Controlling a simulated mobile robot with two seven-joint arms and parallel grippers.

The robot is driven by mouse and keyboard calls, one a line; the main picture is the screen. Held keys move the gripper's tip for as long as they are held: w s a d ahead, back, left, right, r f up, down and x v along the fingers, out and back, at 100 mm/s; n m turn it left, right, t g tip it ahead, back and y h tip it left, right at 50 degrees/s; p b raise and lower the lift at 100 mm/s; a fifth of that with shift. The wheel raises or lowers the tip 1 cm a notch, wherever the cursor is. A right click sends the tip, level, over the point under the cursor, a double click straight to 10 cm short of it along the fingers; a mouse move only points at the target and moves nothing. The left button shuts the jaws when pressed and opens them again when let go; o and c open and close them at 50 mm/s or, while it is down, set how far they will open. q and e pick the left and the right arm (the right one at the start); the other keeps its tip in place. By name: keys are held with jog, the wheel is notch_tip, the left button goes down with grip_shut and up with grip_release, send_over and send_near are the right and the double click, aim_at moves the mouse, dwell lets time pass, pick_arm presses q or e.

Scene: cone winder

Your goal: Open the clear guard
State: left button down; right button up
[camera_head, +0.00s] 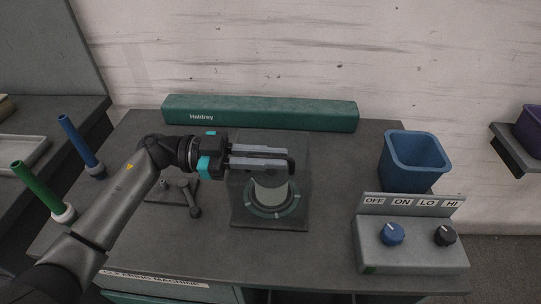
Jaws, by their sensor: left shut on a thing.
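The clear guard (303,190) is a see-through, faintly tinted box. It stands over the pale cone (270,192) and its round grey-green base on the table. My left gripper (288,160) reaches in from the left, with its fingers lying across the upper part of the guard. It is shut on a dark handle (291,167) at the guard; the fingers partly hide the handle and the cone's top. Whether the guard has lifted at all is hard to tell. My right gripper is out of view.
A control box (410,252) with a blue knob (392,234) and a black knob (445,235) stands at the right. A blue bin (414,160) is behind it. A green Haldrey housing (262,113) spans the back. A small crank-like part (194,211) lies left of the guard.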

aim_at(274, 131)
pick_arm(q)
jog(key=shift+w+r+p, duration=0.3)
jog(key=shift+r+p, duration=0.05)
jog(key=shift+p, duration=0.15)
jog(key=w+r+n+p, duration=0.1)
jog(key=w, duration=0.1)
jog(key=w+r+n+p, duration=0.1)
jog(key=w+p, duration=0.1)
jog(key=shift+r+n, duration=0.2)
jog(key=shift+n, duration=0.1)
jog(key=w+n, duration=0.1)
jog(key=w, duration=0.1)
jog(key=w+r+n, duration=0.1)
jog(key=w, duration=0.1)
jog(key=shift+w+n, duration=0.15)
jog(key=shift+n, duration=0.15)
jog(key=shift+w+r+n+b, duration=0.1)
jog(key=shift+w+n+b, duration=0.7)
jog(key=shift+w+b, duration=0.5)
jog(key=shift+w, duration=0.3)
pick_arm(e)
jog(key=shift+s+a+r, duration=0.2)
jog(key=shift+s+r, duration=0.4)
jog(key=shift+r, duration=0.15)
